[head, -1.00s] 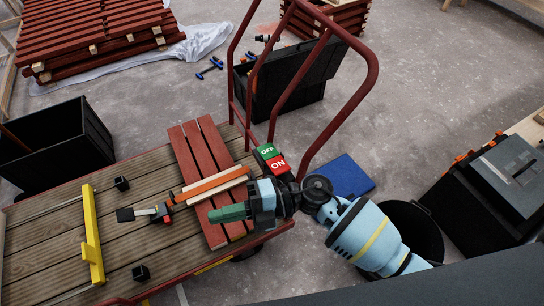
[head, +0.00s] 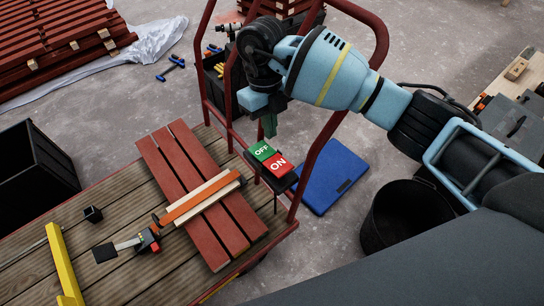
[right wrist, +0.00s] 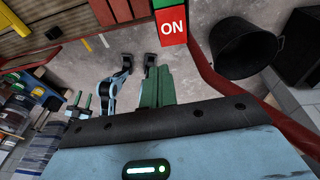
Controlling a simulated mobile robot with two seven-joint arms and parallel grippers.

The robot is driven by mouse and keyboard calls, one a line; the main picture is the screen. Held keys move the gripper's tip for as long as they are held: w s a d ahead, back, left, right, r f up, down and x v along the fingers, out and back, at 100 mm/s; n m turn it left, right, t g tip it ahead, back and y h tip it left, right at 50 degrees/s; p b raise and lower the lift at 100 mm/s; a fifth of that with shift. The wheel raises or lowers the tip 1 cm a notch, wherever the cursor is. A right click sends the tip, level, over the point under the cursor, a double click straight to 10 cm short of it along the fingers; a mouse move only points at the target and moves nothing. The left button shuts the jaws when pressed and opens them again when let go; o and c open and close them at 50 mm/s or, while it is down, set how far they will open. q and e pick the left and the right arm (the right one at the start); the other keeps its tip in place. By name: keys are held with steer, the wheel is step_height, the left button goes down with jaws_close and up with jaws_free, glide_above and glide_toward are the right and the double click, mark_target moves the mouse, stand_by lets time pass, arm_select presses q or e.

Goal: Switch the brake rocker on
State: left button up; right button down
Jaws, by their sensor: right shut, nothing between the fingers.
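The brake rocker has a green OFF half (head: 262,151) and a red ON half (head: 278,164). It sits on a dark box at the handle end of the trolley. I cannot tell which half is pressed in. My right gripper (head: 269,126) is shut and empty, its green fingers pointing down just beyond the OFF half in the head view. In the right wrist view the shut fingers (right wrist: 157,88) show below the red ON half (right wrist: 172,26), with a visible gap between.
The trolley's red tubular handle (head: 316,160) rises around the rocker. Red battens (head: 190,185) and a clamp (head: 148,239) lie on the wooden deck (head: 110,205). A blue case (head: 331,180) and a black bucket (head: 402,218) stand on the floor at right.

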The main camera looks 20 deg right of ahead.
mark_target(282, 168)
arm_select(q)
steer(key=shift+w+a+f, duration=0.1)
steer(key=shift+w, duration=0.3)
arm_select(e)
steer(key=shift+w+d+r+h, duration=0.4)
steer(key=shift+w+d+r, duration=0.1)
steer(key=shift+w+d, duration=0.2)
arm_select(q)
steer(key=shift+s, duration=0.1)
arm_select(e)
steer(key=shift+s, duration=0.1)
